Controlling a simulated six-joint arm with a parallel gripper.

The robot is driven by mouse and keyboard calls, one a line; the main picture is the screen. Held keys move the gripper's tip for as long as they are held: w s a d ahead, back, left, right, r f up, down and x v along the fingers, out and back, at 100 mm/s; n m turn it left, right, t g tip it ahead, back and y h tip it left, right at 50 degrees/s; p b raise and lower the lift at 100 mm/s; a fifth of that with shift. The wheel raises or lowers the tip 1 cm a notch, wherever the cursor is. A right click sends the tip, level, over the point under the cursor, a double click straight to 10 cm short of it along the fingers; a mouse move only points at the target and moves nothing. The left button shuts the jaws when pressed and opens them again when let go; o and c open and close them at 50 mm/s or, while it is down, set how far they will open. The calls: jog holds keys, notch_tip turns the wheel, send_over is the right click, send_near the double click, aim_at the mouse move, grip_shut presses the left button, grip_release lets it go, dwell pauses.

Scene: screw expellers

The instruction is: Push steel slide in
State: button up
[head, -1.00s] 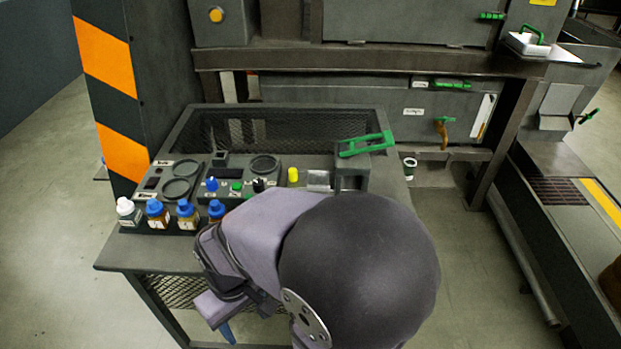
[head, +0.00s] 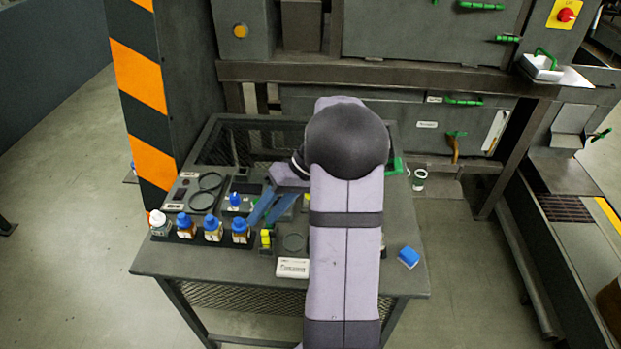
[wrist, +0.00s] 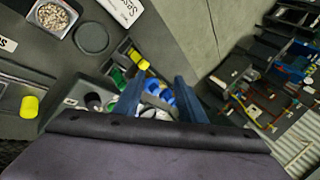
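No part is clearly marked as the steel slide. A pale metal plate with a green handle (head: 548,70) sticks out at the upper right of the head view and may be it. I cannot tell how far out it stands. My gripper (head: 268,208) is over the bench, far to the left of that plate, with its blue fingers pointing down to the left. In the wrist view, the fingers (wrist: 165,92) are apart with nothing held between them. Blue caps (wrist: 158,92) and a green part show beyond and between the fingers.
The bench (head: 160,262) holds several capped bottles (head: 212,228), round recesses and a white label block (head: 293,268). A blue block (head: 408,257) sits at its right edge. The machine frame (head: 400,75) stands behind. Striped post (head: 140,100) stands left.

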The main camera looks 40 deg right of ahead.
jog(key=w+d+f+n+t+h+b, duration=0.1)
jog(key=w+d+h, duration=0.15)
jog(key=d, duration=0.75)
jog(key=w+d+t+h+b, duration=0.15)
jog(key=d+h, duration=0.25)
jog(key=d, duration=0.5)
jog(key=shift+g, duration=0.45)
jog(key=shift+s+p+x, duration=0.15)
jog(key=shift+p+x, duration=0.05)
jog(key=shift+x, duration=1.7)
jog(key=shift+s+p+x, duration=0.15)
jog(key=shift+x, duration=1.75)
jog(key=shift+d+f, duration=0.1)
